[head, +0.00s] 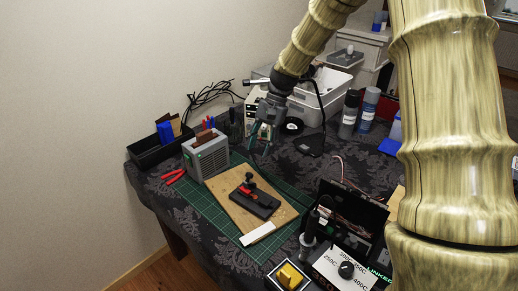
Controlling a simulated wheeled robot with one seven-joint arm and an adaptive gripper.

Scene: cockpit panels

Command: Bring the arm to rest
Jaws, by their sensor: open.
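My arm (321,33), with a wood-grain surface, reaches in from the right and over the table. My gripper (262,140) hangs at its end, pointing down, above the back part of the green cutting mat. It is open and I see nothing held between the fingers. The gripper is small and dark here, so its fingertips are hard to make out. It is behind the wooden board (233,208), which carries a black and red clamp-like device (254,200). The gripper looks apart from that device.
A grey box-shaped unit (206,156) and a black tray (150,150) stand left. White bins (323,88) and spray cans (367,108) stand behind. A soldering station (340,268) and an open black case (350,210) are at front right. Red pliers (173,177) lie left.

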